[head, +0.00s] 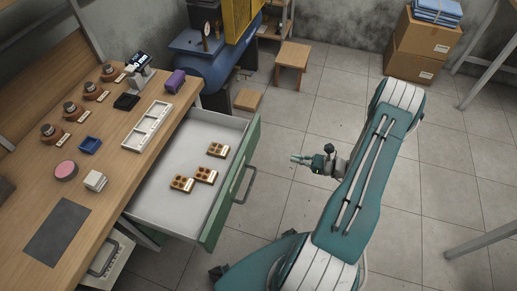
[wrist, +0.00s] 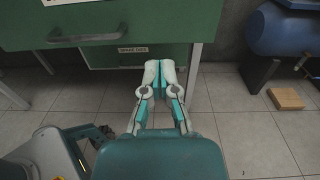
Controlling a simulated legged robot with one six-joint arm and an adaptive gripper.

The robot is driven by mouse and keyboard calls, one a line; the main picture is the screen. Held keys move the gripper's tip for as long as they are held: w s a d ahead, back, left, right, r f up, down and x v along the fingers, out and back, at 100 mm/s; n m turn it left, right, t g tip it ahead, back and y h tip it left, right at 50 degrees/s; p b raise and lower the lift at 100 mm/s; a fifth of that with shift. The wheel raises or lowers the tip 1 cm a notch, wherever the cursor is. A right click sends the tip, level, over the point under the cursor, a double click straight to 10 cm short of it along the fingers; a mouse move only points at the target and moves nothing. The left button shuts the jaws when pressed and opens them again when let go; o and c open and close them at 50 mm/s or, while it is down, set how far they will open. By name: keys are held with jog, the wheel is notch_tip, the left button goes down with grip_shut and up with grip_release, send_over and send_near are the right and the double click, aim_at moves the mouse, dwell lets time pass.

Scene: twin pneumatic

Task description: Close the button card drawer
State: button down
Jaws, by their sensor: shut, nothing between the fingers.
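The button card drawer (head: 175,206) stands pulled out from the wooden bench in the head view. It has a white inside, a green front (head: 231,182) and a grey bar handle (head: 246,185). Three button cards (head: 206,175) lie in it. In the wrist view a green drawer front (wrist: 110,22) with a grey handle (wrist: 87,37) fills the upper left. My gripper (head: 296,159) is to the right of the drawer front in the head view, apart from it. It is shut and empty, and its fingertips (wrist: 160,66) are together in the wrist view.
A blue tank (head: 222,70) and wooden stool (head: 291,62) stand behind. Cardboard boxes (head: 421,50) are at the back right. Tiled floor is clear around my arm.

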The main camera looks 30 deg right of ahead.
send_near(252, 147)
jog(key=shift+t, duration=0.3)
jog(key=x, duration=0.7)
jog(key=shift+w+a+f, duration=0.25)
jog(key=shift+a+f, duration=0.05)
jog(key=shift+f, duration=0.1)
